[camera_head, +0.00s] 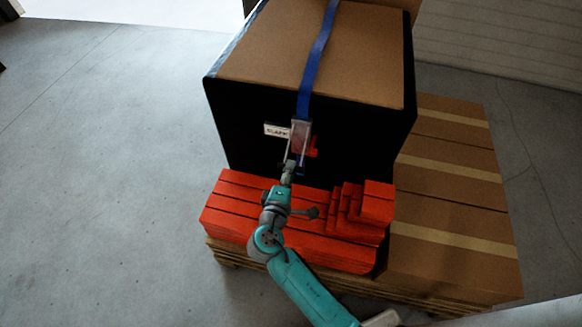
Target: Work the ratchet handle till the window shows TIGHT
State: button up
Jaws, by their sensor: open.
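A blue strap (314,65) runs over the top of a large box (270,45) and down its black front face. A ratchet (300,133) sits on the strap on that face, with a red part (312,149) at its right that may be the handle. A small white window (276,130) left of the ratchet shows dark letters that look like SLACK. My gripper (290,163) is open, just below the ratchet and in front of the strap's lower end. It is too small to tell whether its fingers touch the ratchet.
Red stepped blocks (362,205) and red slabs (235,190) lie in front of the box, under my arm. Brown cartons with tan bands (455,190) stand at the right. All rest on a wooden pallet (225,255). The grey floor at the left is clear.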

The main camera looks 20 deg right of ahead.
aim_at(301, 151)
jog(key=shift+x, duration=1.1)
grip_shut()
jog(key=shift+f, duration=0.2)
jog(key=shift+w+d+f+t+h, duration=0.25)
jog(key=shift+w+d+f+t, duration=0.15)
jog(key=shift+w+d+f, duration=0.7)
jog(key=shift+w+d+f+t+h, duration=0.35)
jog(key=shift+w+d+f, duration=0.4)
jog(key=shift+w+f, duration=0.75)
jog(key=shift+w+d+f+t+h, duration=0.2)
jog(key=shift+w+d+f+t, duration=0.25)
jog(key=shift+w+d+f, duration=0.75)
jog(key=shift+a+f, duration=0.25)
jog(key=shift+s, duration=0.1)
